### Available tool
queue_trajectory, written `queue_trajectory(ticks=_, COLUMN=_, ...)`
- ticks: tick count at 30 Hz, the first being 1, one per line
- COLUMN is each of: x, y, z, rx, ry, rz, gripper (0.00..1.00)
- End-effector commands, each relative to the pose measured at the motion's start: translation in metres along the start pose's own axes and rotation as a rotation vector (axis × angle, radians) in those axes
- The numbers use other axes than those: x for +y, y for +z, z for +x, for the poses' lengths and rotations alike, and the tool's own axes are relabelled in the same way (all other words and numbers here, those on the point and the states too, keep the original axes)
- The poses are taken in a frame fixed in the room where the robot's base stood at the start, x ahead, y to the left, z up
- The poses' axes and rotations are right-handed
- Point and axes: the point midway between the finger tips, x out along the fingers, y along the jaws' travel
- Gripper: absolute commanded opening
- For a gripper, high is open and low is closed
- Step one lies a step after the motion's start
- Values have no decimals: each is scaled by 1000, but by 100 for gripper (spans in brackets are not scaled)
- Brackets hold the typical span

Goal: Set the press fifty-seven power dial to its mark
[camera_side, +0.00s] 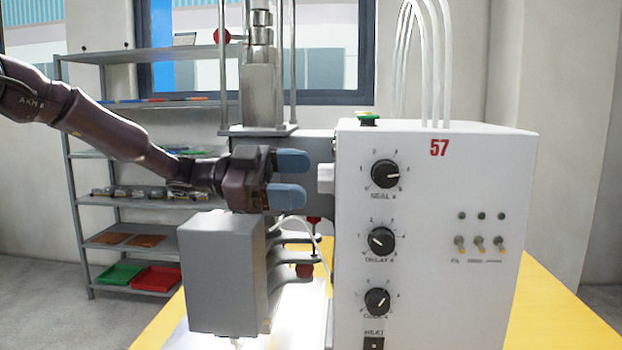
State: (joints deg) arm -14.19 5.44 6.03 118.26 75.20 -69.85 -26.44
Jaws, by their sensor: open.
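The press numbered 57 is a white control box (460,215) beside a grey press body (222,275). Three black dials with white pointers show on its front: the top dial (385,173), labelled SEAL, the middle dial (381,241), labelled DELAY, and a lower dial (377,301), whose label is hard to read. I cannot make out a dial labelled power. My gripper (305,178) is open, with blue-grey fingers one above the other, pointing right. A pale block (326,179) at the box's left edge lies just beyond the fingertips; I cannot tell whether they touch.
A green-topped button (367,118) and clear tubes (424,60) are on top of the box. Toggle switches (479,243) sit at its right. A metal column (262,85) rises behind my gripper. The yellow table (555,310) is bare at right. Shelves (130,197) stand behind.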

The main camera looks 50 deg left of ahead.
Motion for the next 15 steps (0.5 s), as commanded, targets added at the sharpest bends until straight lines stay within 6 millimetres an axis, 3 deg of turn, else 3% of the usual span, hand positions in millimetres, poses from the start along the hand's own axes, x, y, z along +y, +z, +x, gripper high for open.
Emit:
queue_trajectory(ticks=9, x=-1, y=0, z=-71, rx=-2, ry=-4, rz=-1, gripper=70)
queue_trajectory(ticks=15, x=0, y=0, z=-95, rx=-1, ry=-2, rz=-1, gripper=70)
